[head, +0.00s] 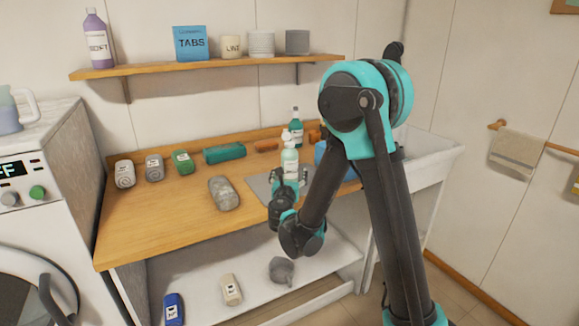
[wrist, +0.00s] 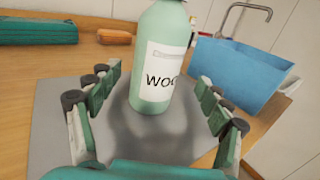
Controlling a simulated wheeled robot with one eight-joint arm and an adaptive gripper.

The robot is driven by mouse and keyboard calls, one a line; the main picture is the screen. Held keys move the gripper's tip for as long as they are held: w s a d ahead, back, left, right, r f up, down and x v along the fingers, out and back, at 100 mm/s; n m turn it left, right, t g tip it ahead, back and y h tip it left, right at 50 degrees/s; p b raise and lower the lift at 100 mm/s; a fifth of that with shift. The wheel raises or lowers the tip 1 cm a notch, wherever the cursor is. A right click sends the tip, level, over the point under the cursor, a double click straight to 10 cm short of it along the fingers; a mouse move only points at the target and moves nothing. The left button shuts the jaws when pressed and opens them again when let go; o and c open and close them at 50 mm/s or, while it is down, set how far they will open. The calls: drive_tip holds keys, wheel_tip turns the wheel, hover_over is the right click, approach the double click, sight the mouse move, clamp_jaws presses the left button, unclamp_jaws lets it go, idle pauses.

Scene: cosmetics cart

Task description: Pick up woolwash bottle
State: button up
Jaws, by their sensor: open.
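The woolwash bottle (head: 290,162) is pale green with a white top and stands upright on a grey mat on the wooden counter. In the wrist view the bottle (wrist: 163,60) shows a white label with the letters "WOO", and its top is cut off by the picture's edge. My gripper (wrist: 155,95) is open, with one finger on each side of the bottle's lower part and visible gaps on both sides. In the head view my gripper (head: 287,182) is at the bottle's front, low over the mat, and hides its base.
The grey mat (wrist: 55,135) lies under the bottle. A blue box (wrist: 235,72) stands to the right, by the sink tap. A darker green bottle (head: 297,125) is behind.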

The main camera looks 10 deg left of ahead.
sight(290, 166)
drive_tip(key=shift+w+a+f, duration=0.1)
drive_tip(key=shift+w+a, duration=0.05)
drive_tip(key=shift+w, duration=1.2)
drive_tip(key=shift+w+a+f, duration=0.1)
drive_tip(key=shift+w, duration=1.25)
drive_tip(key=shift+r, duration=0.1)
drive_tip(key=shift+c, duration=0.2)
drive_tip(key=c, duration=1.2)
drive_tip(key=shift+c, duration=0.2)
